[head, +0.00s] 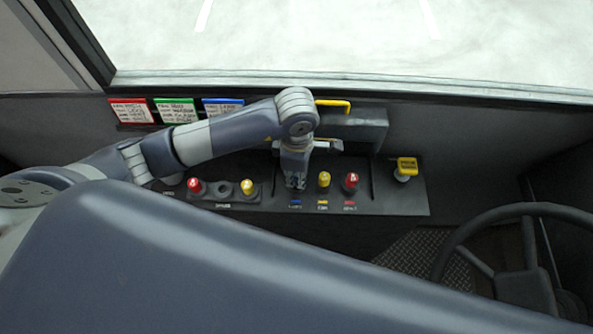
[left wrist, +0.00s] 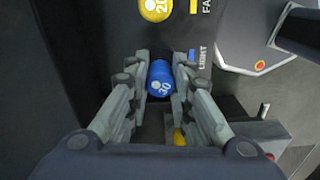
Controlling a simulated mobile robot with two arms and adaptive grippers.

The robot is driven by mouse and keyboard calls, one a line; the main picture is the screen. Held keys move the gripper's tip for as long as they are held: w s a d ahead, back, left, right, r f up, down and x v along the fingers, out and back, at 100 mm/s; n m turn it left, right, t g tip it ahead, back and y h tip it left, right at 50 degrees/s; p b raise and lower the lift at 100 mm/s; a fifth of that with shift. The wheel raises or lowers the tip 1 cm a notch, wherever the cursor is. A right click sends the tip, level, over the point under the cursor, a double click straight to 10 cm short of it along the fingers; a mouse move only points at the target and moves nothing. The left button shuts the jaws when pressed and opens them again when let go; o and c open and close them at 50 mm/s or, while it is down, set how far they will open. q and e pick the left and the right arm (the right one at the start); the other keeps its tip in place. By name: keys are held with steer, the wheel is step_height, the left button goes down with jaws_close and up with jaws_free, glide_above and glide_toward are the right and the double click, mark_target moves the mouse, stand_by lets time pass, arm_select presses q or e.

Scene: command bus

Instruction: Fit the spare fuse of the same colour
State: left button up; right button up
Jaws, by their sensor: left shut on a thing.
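My left gripper (head: 296,184) is over the blue-marked place at the left of the fuse row. In the left wrist view it is shut on a blue fuse (left wrist: 160,77) marked 30, beside the blue label (left wrist: 191,55) reading LIGHT. I cannot tell how deep the fuse sits in its socket. A yellow fuse (head: 324,179) and a red fuse (head: 351,181) stand to its right. In the spare row, a red fuse (head: 195,186) and a yellow fuse (head: 248,187) flank an empty socket (head: 224,188). My right gripper is out of view.
Red (head: 131,111), green (head: 176,110) and blue (head: 222,107) cards stand behind my left arm. A yellow handle (head: 333,104) is behind the gripper. A yellow knob (head: 404,168) is at the panel's right. The steering wheel (head: 500,214) is at lower right.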

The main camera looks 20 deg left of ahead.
arm_select(q)
steer(key=shift+f+b, duration=0.6)
steer(key=shift+f, duration=0.1)
steer(key=o, duration=0.9)
steer(key=shift+c, duration=0.2)
step_height(320, 180, up, 12)
steer(key=shift+s, duration=0.1)
stand_by(0.3)
